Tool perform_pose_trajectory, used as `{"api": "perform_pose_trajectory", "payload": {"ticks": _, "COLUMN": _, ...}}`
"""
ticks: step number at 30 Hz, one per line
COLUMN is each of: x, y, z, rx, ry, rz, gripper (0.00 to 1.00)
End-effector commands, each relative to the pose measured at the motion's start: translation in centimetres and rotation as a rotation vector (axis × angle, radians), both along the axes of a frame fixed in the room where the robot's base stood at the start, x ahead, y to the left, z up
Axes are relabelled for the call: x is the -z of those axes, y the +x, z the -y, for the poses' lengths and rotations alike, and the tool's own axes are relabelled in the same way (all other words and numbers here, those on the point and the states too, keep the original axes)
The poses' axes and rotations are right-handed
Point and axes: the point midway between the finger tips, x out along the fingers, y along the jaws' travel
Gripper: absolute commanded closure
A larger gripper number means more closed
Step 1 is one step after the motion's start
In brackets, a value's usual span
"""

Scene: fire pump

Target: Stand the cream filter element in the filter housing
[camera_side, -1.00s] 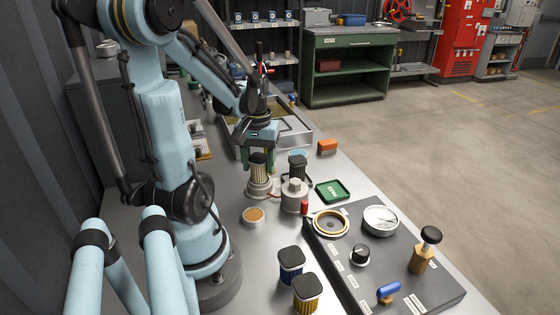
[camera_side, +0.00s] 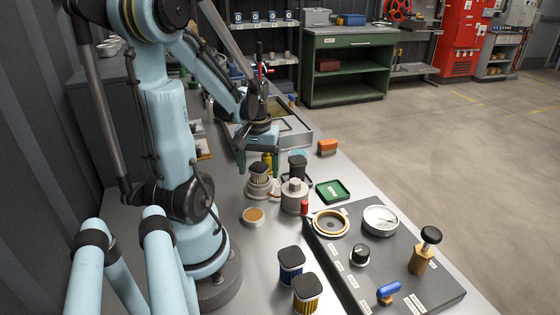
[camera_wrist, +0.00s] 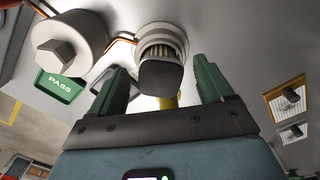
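The cream filter element (camera_wrist: 160,50) with its dark cap stands in the pale ring of the filter housing (camera_wrist: 176,33). In the side view the filter element (camera_side: 259,169) shows mostly as a dark cap just above the grey housing (camera_side: 258,189); its lower part is hidden inside. It looks roughly upright; how deep it sits I cannot tell. My gripper (camera_side: 258,162) is open, just behind and above the housing. In the wrist view the green fingers of my gripper (camera_wrist: 162,82) stand wide apart, clear of the cap on both sides.
A grey canister (camera_side: 294,197) stands close right of the housing. A green PASS tray (camera_side: 332,191) lies farther right. A round orange-topped dish (camera_side: 253,215), a blue filter (camera_side: 291,265) and a yellow filter (camera_side: 306,293) are nearer the camera. A dark instrument panel (camera_side: 385,265) fills the bench's right front.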

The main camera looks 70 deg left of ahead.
Motion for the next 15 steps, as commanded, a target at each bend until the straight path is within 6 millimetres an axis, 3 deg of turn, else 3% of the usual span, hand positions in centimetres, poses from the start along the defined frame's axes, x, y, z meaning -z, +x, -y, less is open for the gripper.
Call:
{"api": "perform_pose_trajectory", "payload": {"ticks": 9, "x": -0.1, "y": 0.0, "z": 0.0, "rx": 0.000, "ry": 0.000, "rz": 0.000, "gripper": 0.20}}
{"api": "perform_pose_trajectory", "payload": {"ticks": 15, "x": -1.5, "y": 0.0, "z": 0.0, "rx": 0.000, "ry": 0.000, "rz": 0.000, "gripper": 0.20}}
